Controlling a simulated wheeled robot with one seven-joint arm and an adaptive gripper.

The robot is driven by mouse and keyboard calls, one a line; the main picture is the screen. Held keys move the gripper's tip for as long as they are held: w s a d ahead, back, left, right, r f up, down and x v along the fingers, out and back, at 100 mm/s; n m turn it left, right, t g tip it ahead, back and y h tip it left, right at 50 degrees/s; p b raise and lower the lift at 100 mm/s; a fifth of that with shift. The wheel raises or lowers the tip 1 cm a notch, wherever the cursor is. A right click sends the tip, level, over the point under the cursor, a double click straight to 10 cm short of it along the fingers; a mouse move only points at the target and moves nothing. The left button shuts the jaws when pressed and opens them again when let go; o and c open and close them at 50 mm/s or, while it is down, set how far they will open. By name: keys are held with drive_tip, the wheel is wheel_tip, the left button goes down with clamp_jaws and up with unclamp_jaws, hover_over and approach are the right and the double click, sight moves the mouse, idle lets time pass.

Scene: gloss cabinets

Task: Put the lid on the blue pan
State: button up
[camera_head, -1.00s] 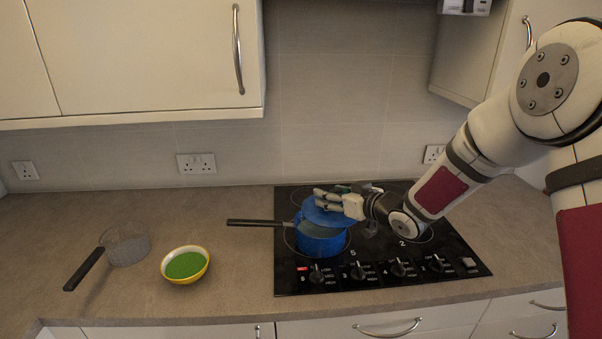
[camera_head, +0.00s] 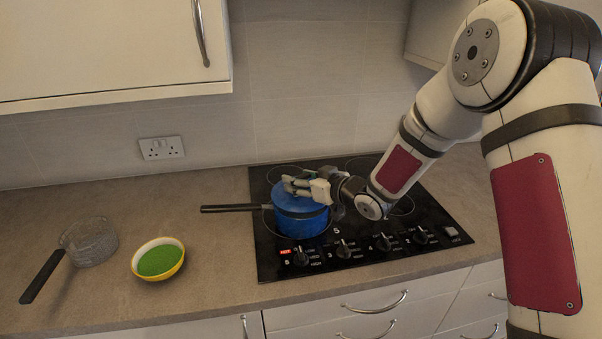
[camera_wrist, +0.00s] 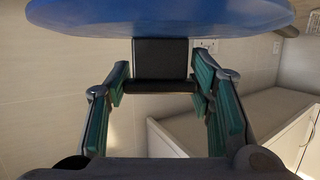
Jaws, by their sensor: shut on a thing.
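The blue pan (camera_head: 299,224) stands on the hob, its long dark handle pointing left. The blue lid (camera_head: 290,201) is at the top of the pan and appears roughly level over it; I cannot tell whether it is fully seated. My gripper (camera_head: 295,185) is just above the pan, shut on the lid, and its fingers hide part of the lid's top. In the wrist view the lid (camera_wrist: 160,14) fills the top edge, and a black block (camera_wrist: 161,62), probably the lid's handle, shows between the green finger pads.
The black hob (camera_head: 400,243) has a row of knobs along its front. A yellow bowl with green contents (camera_head: 160,260) and a glass pan with a dark handle (camera_head: 89,243) stand on the counter at left. A wall cabinet (camera_head: 110,50) hangs above.

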drive_tip(key=shift+f, duration=0.55)
drive_tip(key=shift+f+b, duration=0.35)
drive_tip(key=shift+f, duration=0.05)
idle(0.4)
drive_tip(key=o, duration=1.6)
drive_tip(key=v, duration=1.2)
